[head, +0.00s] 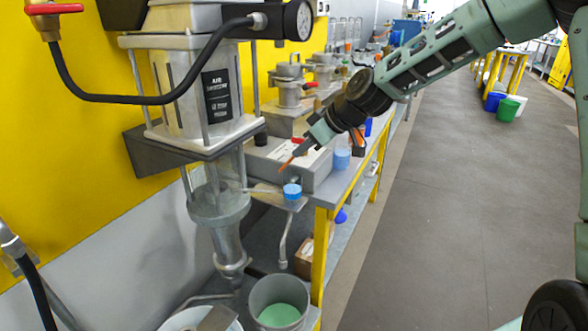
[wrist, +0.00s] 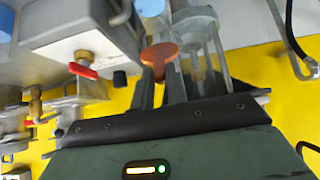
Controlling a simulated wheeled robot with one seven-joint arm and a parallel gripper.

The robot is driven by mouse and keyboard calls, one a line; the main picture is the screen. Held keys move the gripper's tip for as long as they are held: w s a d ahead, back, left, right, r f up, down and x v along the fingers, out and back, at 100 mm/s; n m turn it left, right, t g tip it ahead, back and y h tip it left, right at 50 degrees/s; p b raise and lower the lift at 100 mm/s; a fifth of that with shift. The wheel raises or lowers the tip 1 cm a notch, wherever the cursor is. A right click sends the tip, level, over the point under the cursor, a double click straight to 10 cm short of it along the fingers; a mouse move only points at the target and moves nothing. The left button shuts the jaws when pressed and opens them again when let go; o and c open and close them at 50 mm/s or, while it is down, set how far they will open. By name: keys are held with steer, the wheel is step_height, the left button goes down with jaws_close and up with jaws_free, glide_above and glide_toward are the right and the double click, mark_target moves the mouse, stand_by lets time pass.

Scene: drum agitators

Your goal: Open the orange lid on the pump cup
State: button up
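The orange lid (head: 288,163) shows in the head view as a thin tilted strip at my fingertips, above and apart from a small blue cup (head: 292,191) on a small shelf. In the wrist view the lid (wrist: 160,54) is a round orange disc right at the fingertips, with its lower part between the fingers. My gripper (head: 297,153), also in the wrist view (wrist: 161,82), points down and left; its fingers are close together and appear shut on the lid. A bit of blue shows behind the fingers. I cannot tell which vessel is the pump cup.
The air agitator (head: 190,95) with a clear funnel (head: 218,190) stands left of my gripper, above a grey bucket (head: 280,305) of green liquid. A grey box (head: 290,165) and bench with several vessels lie behind. The floor (head: 430,220) at right is clear.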

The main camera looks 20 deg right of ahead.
steer(key=shift+w+a+r, duration=0.1)
steer(key=shift+a+r, duration=0.1)
steer(key=shift+w+a+r+p, duration=0.25)
steer(key=shift+w+a+r, duration=0.1)
steer(key=shift+w+a, duration=0.15)
steer(key=shift+w+a+r+p, duration=0.25)
steer(key=shift+w+a+r, duration=0.05)
steer(key=shift+w+a, duration=0.2)
steer(key=shift+w, duration=0.1)
steer(key=shift+w+a+r, duration=0.1)
steer(key=shift+w+a, duration=0.05)
steer(key=shift+a, duration=0.15)
steer(key=shift+w+a, duration=0.8)
steer(key=shift+w, duration=0.1)
